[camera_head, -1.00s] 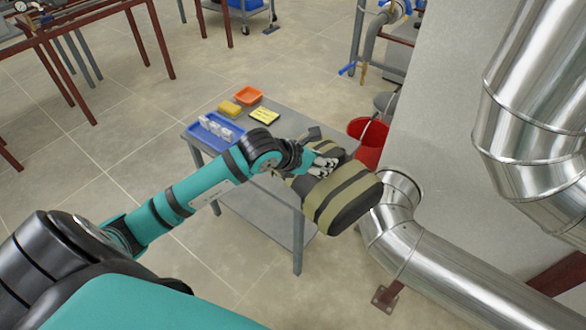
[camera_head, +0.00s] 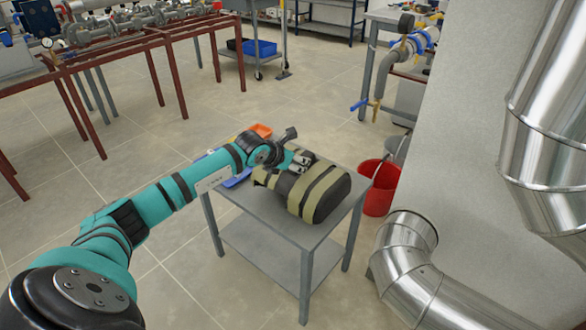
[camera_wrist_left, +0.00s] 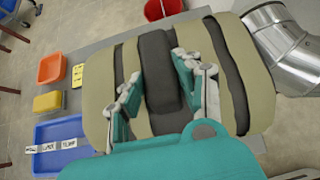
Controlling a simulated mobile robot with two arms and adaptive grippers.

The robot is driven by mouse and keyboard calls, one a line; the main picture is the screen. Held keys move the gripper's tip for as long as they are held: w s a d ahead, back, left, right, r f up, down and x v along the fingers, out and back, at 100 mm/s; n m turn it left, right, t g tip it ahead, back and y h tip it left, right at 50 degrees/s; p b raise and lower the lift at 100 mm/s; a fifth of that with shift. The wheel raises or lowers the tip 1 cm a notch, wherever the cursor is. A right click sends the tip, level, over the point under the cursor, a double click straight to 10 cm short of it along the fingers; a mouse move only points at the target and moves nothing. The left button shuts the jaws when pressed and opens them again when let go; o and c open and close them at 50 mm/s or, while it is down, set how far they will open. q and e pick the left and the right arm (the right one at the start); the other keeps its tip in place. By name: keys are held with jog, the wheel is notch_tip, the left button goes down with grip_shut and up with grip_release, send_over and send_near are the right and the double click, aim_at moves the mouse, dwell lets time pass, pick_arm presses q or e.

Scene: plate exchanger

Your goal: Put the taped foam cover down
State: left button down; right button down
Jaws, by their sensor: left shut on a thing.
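The taped foam cover (camera_head: 325,198) is a dark, bulky block with beige tape bands, over the right part of the small grey table (camera_head: 262,225) in the head view. My left gripper (camera_head: 302,163) is at its top. In the left wrist view the cover (camera_wrist_left: 245,60) fills the middle, and my left gripper's fingers (camera_wrist_left: 166,85) are shut on the dark raised strip across it. I cannot tell whether the cover's underside touches the tabletop. My right gripper is not in view.
A blue tray (camera_wrist_left: 60,135), an orange bin (camera_wrist_left: 51,68) and a yellow sponge (camera_wrist_left: 47,102) lie at the table's other end. A red bucket (camera_head: 379,195) stands just beyond the table. A shiny pipe elbow (camera_head: 405,245) is close to the right.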

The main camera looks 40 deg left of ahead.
pick_arm(q)
jog(key=shift+w+a, duration=0.25)
jog(key=shift+a, duration=0.25)
jog(key=shift+w+a, duration=0.2)
jog(key=shift+a, duration=0.25)
notch_tip(320, 180, down, 4)
jog(key=shift+r, duration=0.15)
jog(key=c, duration=1.2)
grip_release()
jog(key=o, duration=0.3)
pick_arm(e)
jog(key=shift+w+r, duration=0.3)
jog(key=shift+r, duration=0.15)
pick_arm(q)
jog(key=v, duration=1.2)
jog(key=shift+p, duration=0.3)
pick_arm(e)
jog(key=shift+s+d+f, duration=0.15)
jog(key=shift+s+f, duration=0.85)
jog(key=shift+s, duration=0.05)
